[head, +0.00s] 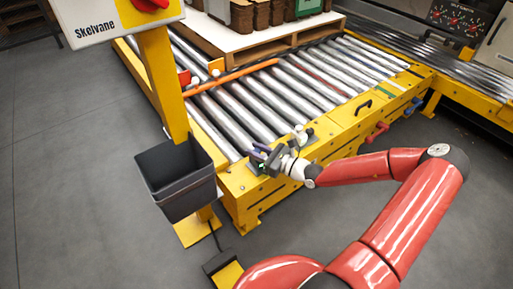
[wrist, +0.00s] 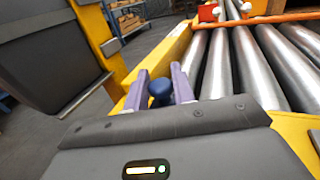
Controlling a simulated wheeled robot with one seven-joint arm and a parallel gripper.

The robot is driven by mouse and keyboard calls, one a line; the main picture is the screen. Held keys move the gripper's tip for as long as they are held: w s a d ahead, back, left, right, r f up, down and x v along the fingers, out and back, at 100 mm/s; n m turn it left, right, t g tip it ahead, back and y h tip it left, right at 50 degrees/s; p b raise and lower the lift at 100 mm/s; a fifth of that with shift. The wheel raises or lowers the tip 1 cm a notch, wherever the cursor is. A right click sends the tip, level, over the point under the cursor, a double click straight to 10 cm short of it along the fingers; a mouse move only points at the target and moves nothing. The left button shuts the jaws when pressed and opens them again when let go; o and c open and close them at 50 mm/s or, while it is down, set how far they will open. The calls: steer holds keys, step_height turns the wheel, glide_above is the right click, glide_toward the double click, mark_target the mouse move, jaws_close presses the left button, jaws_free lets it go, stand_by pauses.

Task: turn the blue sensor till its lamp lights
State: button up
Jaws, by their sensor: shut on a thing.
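The blue sensor (wrist: 160,92) shows in the wrist view as a dark blue rounded head between two purple fingers. My gripper (wrist: 160,80) is shut on it, one finger on each side. In the head view my gripper (head: 259,154) is at the near left corner of the yellow roller conveyor frame, where fingers and wrist hide the sensor. I cannot make out the sensor's lamp or tell whether it is lit. The green-white light low in the wrist view is on my gripper's own housing.
A dark grey bin (head: 176,180) hangs on a yellow post (head: 163,85) just left of my gripper. Metal rollers (head: 245,100) lie behind it, with an orange bar (head: 235,75) across them. A black handle (head: 363,107) and red fittings (head: 377,131) stick out of the frame at right.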

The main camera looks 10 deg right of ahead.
steer(key=o, duration=0.9)
steer(key=v, duration=0.8)
steer(key=shift+a, duration=0.15)
